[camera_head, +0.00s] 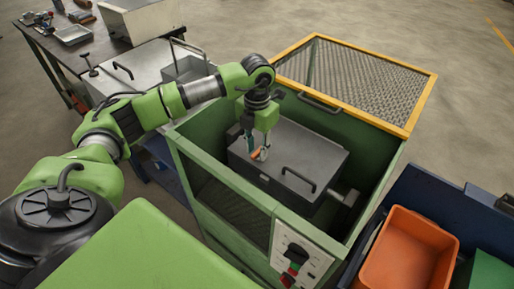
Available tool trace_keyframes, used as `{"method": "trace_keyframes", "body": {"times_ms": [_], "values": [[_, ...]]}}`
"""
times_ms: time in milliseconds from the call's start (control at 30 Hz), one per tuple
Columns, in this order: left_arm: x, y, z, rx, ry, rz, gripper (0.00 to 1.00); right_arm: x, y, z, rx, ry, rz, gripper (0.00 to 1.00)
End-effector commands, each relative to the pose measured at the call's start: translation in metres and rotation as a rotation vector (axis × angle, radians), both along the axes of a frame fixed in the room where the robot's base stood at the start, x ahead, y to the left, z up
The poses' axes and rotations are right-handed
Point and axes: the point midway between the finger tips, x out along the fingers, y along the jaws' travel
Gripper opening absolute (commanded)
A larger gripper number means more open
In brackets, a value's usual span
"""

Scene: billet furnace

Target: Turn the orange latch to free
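The orange latch (255,154) shows as a small orange piece at the near left edge of the dark grey furnace box (305,150), inside the green cabinet. My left gripper (257,152) points down from above, with its fingertips at the latch and the orange piece showing between them. The fingers partly hide the latch. At this size I cannot tell whether they press on it or stand apart from it. My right gripper is not in view.
The green cabinet (238,187) has a raised yellow-framed mesh lid (365,78). Its front carries a control panel (297,257) with a black knob and buttons. An orange bin (409,250) stands at the right. A dark workbench (92,47) with tools is at upper left.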

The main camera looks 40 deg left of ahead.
Motion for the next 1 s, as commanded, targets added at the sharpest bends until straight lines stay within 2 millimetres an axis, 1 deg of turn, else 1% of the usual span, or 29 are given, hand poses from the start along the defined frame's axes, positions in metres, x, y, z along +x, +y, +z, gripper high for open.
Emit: {"method": "trace_keyframes", "body": {"times_ms": [133,233,367,500,600,700,833,1000], "values": [[0.000,0.000,0.004,0.000,-0.001,-0.001,0.26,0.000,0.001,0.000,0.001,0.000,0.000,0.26],[0.001,0.000,0.017,0.000,-0.003,-0.001,0.26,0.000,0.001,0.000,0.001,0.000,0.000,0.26],[0.002,0.000,0.043,0.000,-0.006,-0.001,0.26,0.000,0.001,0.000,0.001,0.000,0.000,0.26],[0.001,0.000,0.074,0.000,-0.005,-0.001,0.26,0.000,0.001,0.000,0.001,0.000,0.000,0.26],[0.001,0.000,0.093,-0.001,-0.004,0.000,0.26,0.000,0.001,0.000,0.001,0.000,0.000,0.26],[0.001,0.000,0.107,0.000,-0.003,0.001,0.26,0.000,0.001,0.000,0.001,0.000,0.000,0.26],[0.000,0.000,0.117,-0.001,-0.001,0.000,0.26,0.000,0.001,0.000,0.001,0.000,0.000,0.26],[0.000,0.000,0.120,0.000,0.001,0.000,0.26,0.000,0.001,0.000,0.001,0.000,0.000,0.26]]}}
